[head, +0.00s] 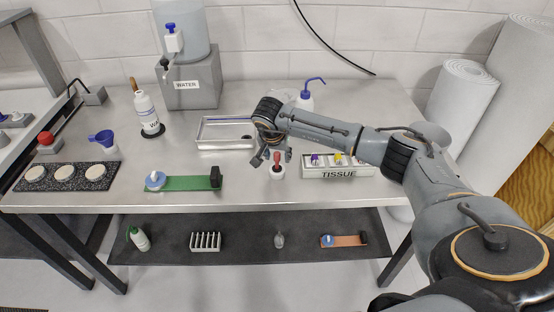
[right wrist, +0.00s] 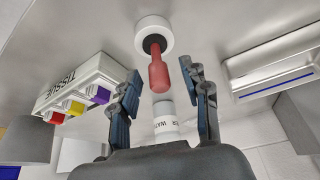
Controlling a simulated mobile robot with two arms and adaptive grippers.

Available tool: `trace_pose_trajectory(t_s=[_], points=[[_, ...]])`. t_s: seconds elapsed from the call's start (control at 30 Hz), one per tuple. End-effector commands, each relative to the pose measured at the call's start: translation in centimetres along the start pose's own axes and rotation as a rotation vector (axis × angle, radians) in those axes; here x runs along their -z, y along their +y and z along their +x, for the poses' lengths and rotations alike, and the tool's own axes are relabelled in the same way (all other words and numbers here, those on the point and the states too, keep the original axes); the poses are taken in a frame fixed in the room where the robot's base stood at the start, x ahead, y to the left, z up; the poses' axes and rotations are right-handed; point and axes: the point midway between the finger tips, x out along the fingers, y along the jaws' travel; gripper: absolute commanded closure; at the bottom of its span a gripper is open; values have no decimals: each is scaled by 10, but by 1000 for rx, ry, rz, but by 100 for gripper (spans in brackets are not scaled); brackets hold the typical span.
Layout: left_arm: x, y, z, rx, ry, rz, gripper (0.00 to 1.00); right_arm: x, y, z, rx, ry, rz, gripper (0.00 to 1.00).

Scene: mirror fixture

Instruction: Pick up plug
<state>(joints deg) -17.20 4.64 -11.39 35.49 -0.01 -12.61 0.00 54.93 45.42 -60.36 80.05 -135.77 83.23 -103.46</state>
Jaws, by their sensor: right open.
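What seems to be the plug is a red peg-like piece (head: 277,157) upright on a white round base (head: 278,172), on the metal table. In the right wrist view the red piece (right wrist: 159,75) rises from a dark centre in the white base (right wrist: 153,35). My right gripper (head: 262,160) is just left of it in the head view. In the right wrist view the open fingers (right wrist: 164,73) appear on either side of the red piece, with gaps on both sides. Contact is not visible. My left gripper is not in view.
A tissue box (head: 338,173) with coloured items stands close right. A metal tray (head: 226,146) is behind left, and a blue-topped wash bottle (head: 305,102) stands behind. A green board (head: 190,184) lies left. Bare table (head: 250,195) is in front.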

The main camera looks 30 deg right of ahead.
Motion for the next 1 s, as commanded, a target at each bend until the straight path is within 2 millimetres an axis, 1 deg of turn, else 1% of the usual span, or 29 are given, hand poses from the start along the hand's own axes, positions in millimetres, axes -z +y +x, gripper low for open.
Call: trace_pose_trajectory(t_s=[0.13,0.17,0.2,0.27,0.3,0.37,0.4,0.77,0.87,1.0], points=[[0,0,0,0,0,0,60,0,0,0,1,0,0,54],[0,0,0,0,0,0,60,0,0,0,1,1,0,58],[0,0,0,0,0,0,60,0,0,0,1,0,0,66],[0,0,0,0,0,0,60,0,0,0,1,1,0,78],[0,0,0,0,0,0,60,0,0,0,1,0,0,86],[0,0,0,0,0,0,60,0,0,0,1,1,0,98],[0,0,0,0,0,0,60,0,0,0,1,1,0,100],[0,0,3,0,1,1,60,1,0,-2,2,2,1,100],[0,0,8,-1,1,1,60,4,-1,-7,4,4,1,100],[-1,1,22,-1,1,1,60,12,-1,-23,4,6,2,100]])
